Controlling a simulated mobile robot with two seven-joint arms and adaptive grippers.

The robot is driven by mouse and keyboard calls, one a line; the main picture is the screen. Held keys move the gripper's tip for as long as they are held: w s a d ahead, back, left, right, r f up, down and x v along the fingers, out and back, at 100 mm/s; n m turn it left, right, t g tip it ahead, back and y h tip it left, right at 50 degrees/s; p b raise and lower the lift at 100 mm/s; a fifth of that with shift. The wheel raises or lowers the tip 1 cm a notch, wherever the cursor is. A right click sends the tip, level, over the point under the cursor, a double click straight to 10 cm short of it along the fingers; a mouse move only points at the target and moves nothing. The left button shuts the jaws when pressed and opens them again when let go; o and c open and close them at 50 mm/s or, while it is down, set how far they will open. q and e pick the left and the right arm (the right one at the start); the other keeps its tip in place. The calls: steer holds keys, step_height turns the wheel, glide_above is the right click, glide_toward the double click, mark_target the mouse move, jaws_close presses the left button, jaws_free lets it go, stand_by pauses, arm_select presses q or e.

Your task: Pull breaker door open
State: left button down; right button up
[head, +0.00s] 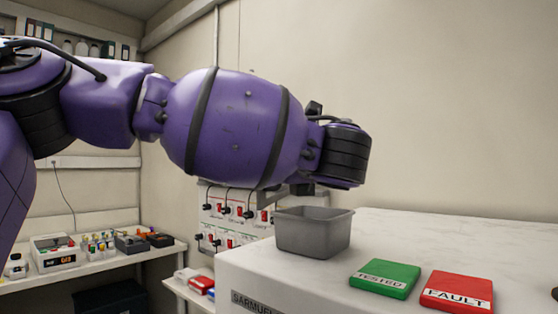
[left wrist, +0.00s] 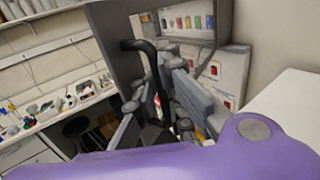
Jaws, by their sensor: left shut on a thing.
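The breaker door appears as a grey panel (left wrist: 112,30) at the top of the left wrist view. A black bar handle (left wrist: 148,58) runs along it. My left gripper (left wrist: 160,85) is shut on the handle, its grey fingers on either side of the bar. The exact contact is partly hidden by the fingers. To the right of the panel, coloured labels and red switches show. In the head view my purple left arm crosses the middle and hides the gripper, handle and door. My right gripper is in neither view.
A panel of red switches with black cables (head: 228,212) is on the wall below my arm. A grey bin (head: 313,235), a green TESTED block (head: 384,278) and a red FAULT block (head: 456,291) are on the white worktop (head: 490,235). A cluttered bench (head: 100,262) stands left.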

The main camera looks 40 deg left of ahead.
arm_select(q)
steer(key=c, duration=2.2)
jaws_free()
steer(key=shift+f, duration=0.3)
steer(key=shift+o, duration=0.2)
steer(key=shift+s+d+r, duration=0.1)
steer(key=shift+s+r, duration=0.05)
steer(key=shift+r, duration=0.05)
steer(key=v, duration=0.7)
steer(key=shift+s+d, duration=0.15)
steer(key=shift+d, duration=0.05)
steer(key=shift+f, duration=0.1)
